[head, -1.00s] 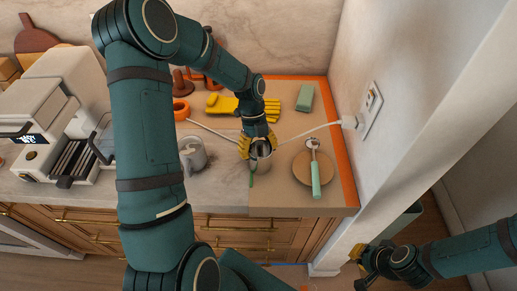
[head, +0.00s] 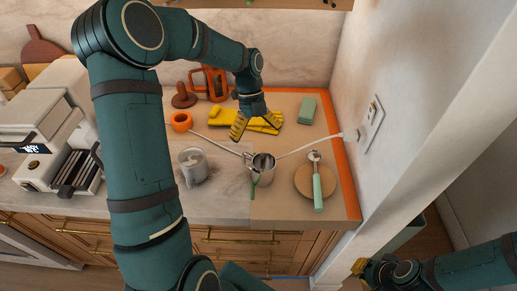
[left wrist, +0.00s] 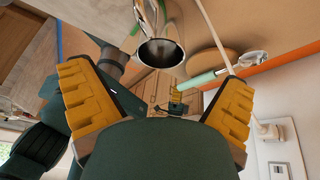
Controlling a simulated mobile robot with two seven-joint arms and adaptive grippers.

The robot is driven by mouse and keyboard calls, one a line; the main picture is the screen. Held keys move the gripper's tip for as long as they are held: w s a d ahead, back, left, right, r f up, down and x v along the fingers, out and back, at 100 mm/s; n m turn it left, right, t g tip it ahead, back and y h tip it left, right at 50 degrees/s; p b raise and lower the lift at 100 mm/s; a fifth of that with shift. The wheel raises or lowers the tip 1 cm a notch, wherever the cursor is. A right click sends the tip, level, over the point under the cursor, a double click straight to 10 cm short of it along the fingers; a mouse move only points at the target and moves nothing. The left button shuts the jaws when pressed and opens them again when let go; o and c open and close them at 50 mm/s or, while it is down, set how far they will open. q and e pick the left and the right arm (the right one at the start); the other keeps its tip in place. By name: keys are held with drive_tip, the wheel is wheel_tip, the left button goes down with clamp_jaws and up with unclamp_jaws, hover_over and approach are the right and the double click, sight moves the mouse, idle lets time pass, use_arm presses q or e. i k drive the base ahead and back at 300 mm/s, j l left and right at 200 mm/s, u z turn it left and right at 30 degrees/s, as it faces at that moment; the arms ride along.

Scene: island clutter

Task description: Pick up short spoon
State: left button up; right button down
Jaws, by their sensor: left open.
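A spoon-like utensil with a mint-green handle (head: 318,192) and a metal head lies on a round wooden board (head: 301,187) at the counter's right. It also shows in the left wrist view (left wrist: 200,80). A metal cup (head: 264,172) stands left of the board and shows in the left wrist view (left wrist: 161,54); its contents are unclear. My left gripper (head: 256,126) is open and empty above the counter, behind the cup and near yellow gloves. Its two yellow fingers (left wrist: 156,82) are spread wide in the wrist view. My right gripper (head: 362,268) hangs low at the right, away from the counter.
A white cable runs to the wall socket (head: 370,125). A grey mug (head: 193,166) and an orange tape roll (head: 181,121) stand left. The wall bounds the right side.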

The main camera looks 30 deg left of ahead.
sight(315, 156)
drive_tip(key=k, duration=1)
